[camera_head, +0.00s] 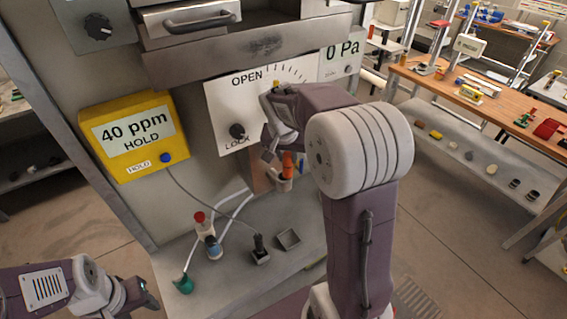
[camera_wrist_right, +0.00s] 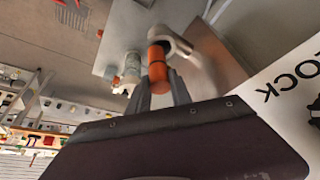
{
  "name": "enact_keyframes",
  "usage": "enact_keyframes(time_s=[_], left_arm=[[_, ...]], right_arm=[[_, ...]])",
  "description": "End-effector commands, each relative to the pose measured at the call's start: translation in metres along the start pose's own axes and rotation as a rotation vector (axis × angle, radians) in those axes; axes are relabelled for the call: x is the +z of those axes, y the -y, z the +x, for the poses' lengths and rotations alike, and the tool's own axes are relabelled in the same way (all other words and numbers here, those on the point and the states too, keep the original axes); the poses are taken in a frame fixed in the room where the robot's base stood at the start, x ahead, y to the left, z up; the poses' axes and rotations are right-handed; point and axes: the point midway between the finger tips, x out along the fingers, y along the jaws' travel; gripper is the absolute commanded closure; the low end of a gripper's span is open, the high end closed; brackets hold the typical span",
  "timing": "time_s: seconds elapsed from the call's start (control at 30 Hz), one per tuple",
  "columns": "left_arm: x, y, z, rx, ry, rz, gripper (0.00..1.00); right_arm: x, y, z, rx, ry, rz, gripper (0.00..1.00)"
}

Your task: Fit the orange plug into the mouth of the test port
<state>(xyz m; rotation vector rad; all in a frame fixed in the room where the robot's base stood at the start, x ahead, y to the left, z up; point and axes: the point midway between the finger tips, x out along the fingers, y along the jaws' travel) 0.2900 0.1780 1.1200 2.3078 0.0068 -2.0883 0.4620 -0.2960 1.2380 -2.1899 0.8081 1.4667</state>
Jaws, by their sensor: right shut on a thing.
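The orange plug (camera_head: 287,162) is held upright by my right gripper (camera_head: 270,155), in front of the panel in the head view. In the right wrist view the plug (camera_wrist_right: 157,70) sits between the grey fingers of the right gripper (camera_wrist_right: 160,98), which are shut on it. The pale test port (camera_head: 285,184) is just below the plug in the head view. Its grey curved pipe (camera_wrist_right: 181,46) shows beside the plug's far end in the wrist view. I cannot tell whether the plug's tip is inside the mouth. My left gripper (camera_head: 142,294) is low at left, its jaw gap unclear.
A yellow 40 ppm meter (camera_head: 135,136) hangs left of the white OPEN/LOCK panel (camera_head: 225,105). Below are a red-topped valve (camera_head: 201,222), a black lever on a block (camera_head: 260,250), a small grey tray (camera_head: 288,239) and loose hoses. A wooden workbench (camera_head: 480,95) stands right.

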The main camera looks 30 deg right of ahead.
Motion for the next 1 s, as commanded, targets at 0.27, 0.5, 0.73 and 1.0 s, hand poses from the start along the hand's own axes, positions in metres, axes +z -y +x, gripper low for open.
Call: enact_keyframes(time_s=[0.27, 0.5, 0.73, 1.0], left_arm=[[0.000, 0.000, -0.004, 0.000, 0.000, 0.000, 0.52], [-0.001, 0.000, -0.012, 0.000, 0.000, 0.000, 0.52], [-0.001, 0.000, -0.011, 0.000, 0.000, 0.000, 0.52], [-0.001, 0.000, -0.007, 0.000, 0.000, 0.000, 0.52]], right_arm=[[-0.001, 0.014, 0.011, 0.000, -0.001, 0.000, 1.00], [0.012, 0.013, 0.043, 0.002, 0.001, 0.000, 1.00], [0.014, 0.014, 0.047, -0.001, -0.002, 0.001, 1.00], [0.015, 0.014, 0.051, -0.001, -0.001, 0.001, 0.58]])
